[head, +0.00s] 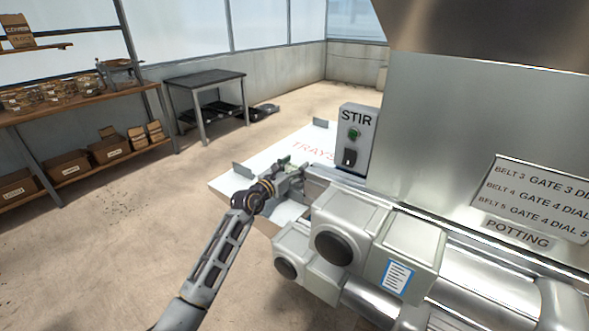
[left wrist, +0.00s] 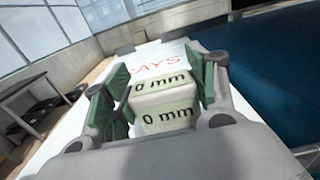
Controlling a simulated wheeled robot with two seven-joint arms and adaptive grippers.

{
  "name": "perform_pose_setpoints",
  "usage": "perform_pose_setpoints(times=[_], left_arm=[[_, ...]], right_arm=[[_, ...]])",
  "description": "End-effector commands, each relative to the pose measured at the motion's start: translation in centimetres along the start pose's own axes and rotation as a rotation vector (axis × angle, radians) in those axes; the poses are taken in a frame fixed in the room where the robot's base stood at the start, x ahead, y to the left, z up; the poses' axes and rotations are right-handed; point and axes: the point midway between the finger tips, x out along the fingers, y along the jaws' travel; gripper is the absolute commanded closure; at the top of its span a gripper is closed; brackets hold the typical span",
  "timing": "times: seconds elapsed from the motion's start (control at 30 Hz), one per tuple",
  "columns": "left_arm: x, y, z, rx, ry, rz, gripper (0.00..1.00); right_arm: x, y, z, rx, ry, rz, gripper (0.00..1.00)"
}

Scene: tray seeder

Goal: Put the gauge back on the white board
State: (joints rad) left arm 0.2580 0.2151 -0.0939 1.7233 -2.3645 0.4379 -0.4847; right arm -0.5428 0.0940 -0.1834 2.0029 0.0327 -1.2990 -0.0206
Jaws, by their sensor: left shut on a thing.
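The gauge (left wrist: 163,108) is a pale stepped block with labels that partly read "0 mm". In the left wrist view it sits between the green pads of my left gripper (left wrist: 163,84), which is shut on it. The white board (head: 226,184) bears the red word "TRAYS" and has small grey upright brackets. In the head view my left gripper (head: 288,170) is over the near part of the board. The gauge is too small and covered there to make out. I cannot tell whether it touches the board. My right gripper is out of view.
The large metal machine (head: 460,130) with grey housings (head: 340,228) fills the right side. A dark-topped table (head: 205,79) and shelves (head: 75,109) stand at the back left.

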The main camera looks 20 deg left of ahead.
Motion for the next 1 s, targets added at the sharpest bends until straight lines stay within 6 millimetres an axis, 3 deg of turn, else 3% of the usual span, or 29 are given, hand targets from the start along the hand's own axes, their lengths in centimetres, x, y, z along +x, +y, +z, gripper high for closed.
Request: perform_pose_setpoints(times=[0.33, 0.37, 0.5, 1.0], left_arm=[[0.0, 0.0, -0.19, 0.0, 0.0, 0.0, 0.75], [0.0, -0.01, -0.23, 0.0, 0.001, 0.0, 0.38], [0.0, -0.01, -0.21, 0.0, 0.001, 0.0, 0.21], [-0.13, -0.01, 0.02, 0.0, 0.001, 0.0, 0.21]], right_arm=[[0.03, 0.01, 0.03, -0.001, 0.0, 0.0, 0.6], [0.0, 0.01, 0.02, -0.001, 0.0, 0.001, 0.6], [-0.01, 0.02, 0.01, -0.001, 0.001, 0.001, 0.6], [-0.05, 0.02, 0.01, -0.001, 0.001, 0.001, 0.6]])
